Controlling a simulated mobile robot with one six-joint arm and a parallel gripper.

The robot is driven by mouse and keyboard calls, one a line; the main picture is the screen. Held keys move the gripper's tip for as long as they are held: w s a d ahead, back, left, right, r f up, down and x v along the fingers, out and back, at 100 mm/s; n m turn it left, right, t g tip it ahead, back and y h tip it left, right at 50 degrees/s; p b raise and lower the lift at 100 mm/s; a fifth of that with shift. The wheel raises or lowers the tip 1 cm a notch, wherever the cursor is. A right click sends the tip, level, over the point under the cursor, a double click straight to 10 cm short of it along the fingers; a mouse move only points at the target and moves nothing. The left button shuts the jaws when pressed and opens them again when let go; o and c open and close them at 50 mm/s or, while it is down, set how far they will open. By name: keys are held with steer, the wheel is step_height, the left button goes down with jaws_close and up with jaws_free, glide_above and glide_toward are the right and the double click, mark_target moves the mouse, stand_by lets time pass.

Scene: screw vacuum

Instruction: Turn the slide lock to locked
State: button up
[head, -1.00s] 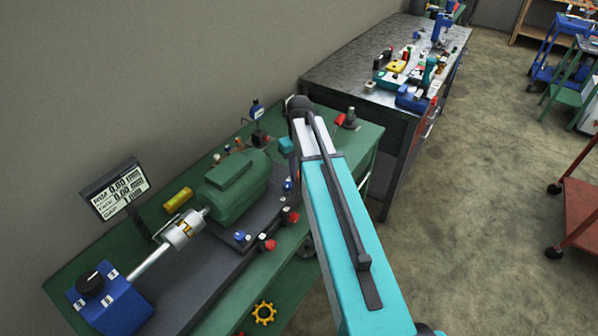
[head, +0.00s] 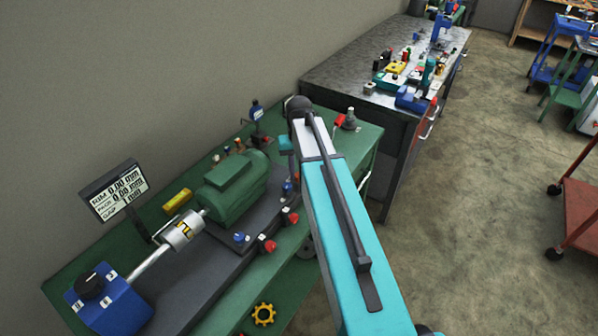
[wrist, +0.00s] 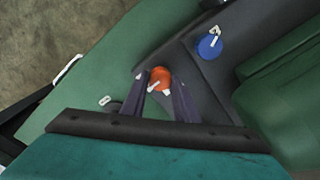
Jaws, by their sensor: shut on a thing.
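In the wrist view my gripper (wrist: 160,84) has its two dark fingers on either side of a round orange-red knob (wrist: 159,76) with a white pointer. It is shut on this knob, which sits at the edge of the dark slide bed. No readable name shows on the knob, so I cannot confirm from a label that it is the slide lock. A blue knob (wrist: 209,46) with a white pointer stands beyond it on the same bed. In the head view my arm hides the fingers and the held knob; a teal part of my gripper shows beside the green motor.
The green motor housing (head: 232,186) stands close to my gripper. Other red knobs (head: 267,246) and blue knobs line the bed's front. A display (head: 114,189) and a blue control box (head: 110,300) are at left. A grey workbench (head: 345,72) with tools stands behind.

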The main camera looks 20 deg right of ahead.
steer(key=o, duration=1.1)
steer(key=shift+c, duration=0.2)
steer(key=shift+r, duration=0.15)
step_height(320, 180, up, 14)
steer(key=p, duration=0.8)
steer(key=shift+f+p, duration=0.25)
steer(key=shift+p, duration=0.05)
